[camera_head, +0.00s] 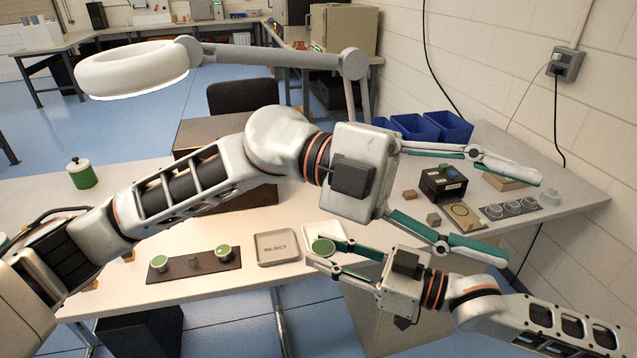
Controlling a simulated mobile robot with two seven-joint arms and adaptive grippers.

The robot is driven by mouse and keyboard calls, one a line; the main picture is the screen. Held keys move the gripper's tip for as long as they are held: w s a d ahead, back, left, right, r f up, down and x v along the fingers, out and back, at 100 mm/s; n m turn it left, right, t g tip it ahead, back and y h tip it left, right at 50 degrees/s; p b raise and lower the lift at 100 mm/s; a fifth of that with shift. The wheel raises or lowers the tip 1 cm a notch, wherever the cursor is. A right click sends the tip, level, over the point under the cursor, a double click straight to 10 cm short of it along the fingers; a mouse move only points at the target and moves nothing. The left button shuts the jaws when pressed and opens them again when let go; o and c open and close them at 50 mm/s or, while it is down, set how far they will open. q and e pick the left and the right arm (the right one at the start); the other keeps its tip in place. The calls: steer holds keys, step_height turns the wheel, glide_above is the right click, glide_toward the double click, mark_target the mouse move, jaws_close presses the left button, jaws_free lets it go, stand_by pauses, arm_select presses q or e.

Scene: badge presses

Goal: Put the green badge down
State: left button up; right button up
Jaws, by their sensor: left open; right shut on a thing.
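The green badge (323,246) is a small green disc with a pale rim. My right gripper (314,249), coming in from the lower right, is shut on it, with its fingers pointing left. The badge is over a white tray (322,227); whether it touches the tray I cannot tell. My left gripper (522,218) is open and empty, its two green-padded fingers spread wide above the right part of the table. My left arm crosses the middle of the view and hides part of the table.
A grey REJECT tray (262,247) lies left of the white tray. A dark strip (178,269) holds two green-topped pieces. A black box (432,183), blocks, a ring pad (461,214) and a three-ring plate (508,208) lie at right. A ring lamp (130,72) hangs above.

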arm_select(q)
step_height(320, 180, down, 6)
steer(key=a+m+t+y, duration=0.2)
steer(key=m+y, duration=0.1)
steer(key=y, duration=0.3)
steer(key=m+t+y, duration=0.1)
steer(key=t+y, duration=0.7)
steer(key=y, duration=0.1)
glide_above(324, 248)
steer(key=s+a, duration=0.1)
steer(key=f, duration=1.2)
steer(key=shift+w+d+f, duration=0.35)
steer(key=shift+w, duration=0.05)
steer(key=c, duration=1.2)
steer(key=shift+c, duration=0.3)
arm_select(e)
steer(key=o, duration=1.1)
